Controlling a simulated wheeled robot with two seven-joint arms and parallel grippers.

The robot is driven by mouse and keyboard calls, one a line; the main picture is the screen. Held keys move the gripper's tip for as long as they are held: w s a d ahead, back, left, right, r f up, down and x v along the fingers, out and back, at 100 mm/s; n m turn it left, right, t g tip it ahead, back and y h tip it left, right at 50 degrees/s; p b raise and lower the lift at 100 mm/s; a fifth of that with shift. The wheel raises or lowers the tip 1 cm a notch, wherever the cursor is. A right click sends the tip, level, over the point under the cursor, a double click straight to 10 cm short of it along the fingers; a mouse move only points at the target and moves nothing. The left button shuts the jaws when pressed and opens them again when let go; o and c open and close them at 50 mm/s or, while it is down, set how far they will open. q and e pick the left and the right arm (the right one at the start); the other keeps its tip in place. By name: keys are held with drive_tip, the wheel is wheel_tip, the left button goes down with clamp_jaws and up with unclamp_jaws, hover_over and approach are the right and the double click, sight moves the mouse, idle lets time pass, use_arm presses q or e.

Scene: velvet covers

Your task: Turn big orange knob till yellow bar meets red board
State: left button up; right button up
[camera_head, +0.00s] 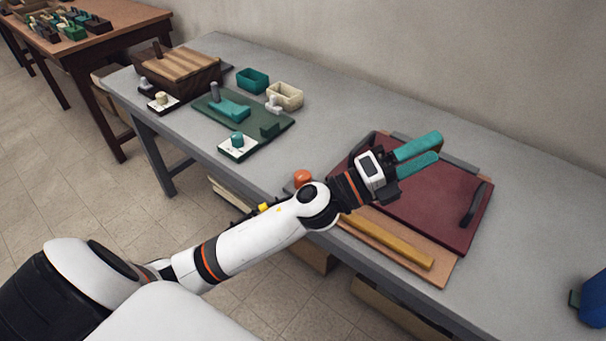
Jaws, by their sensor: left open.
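The big orange knob (302,177) shows just behind my left forearm, near the left end of the board assembly. The yellow bar (393,241) lies along the front of an orange-brown base board (440,269); my arm hides its left end. The dark red board (440,208) with black handles lies behind the bar, with a strip of base showing between them at the right. My left gripper (418,147), with teal fingers, is open and empty above the back part of the red board, apart from the knob. My right gripper is not in view.
A green board (268,130) with knobs and teal pieces lies on the grey table (330,115). A wooden box (180,68), a teal bin (253,80) and a cream bin (285,95) stand farther left. A blue object (592,300) is at the right edge.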

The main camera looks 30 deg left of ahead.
use_arm(q)
drive_tip(key=s+d+m+g+h, duration=0.2)
drive_tip(key=d+m+g+h, duration=0.2)
drive_tip(key=m+g, duration=0.8)
drive_tip(key=m+g+y, duration=0.5)
drive_tip(key=m+y, duration=0.6)
drive_tip(key=y, duration=0.8)
approach(302, 174)
wheel_tip(302, 174, down, 10)
drive_tip(key=shift+w+d+f, duration=0.1)
drive_tip(key=c, duration=1)
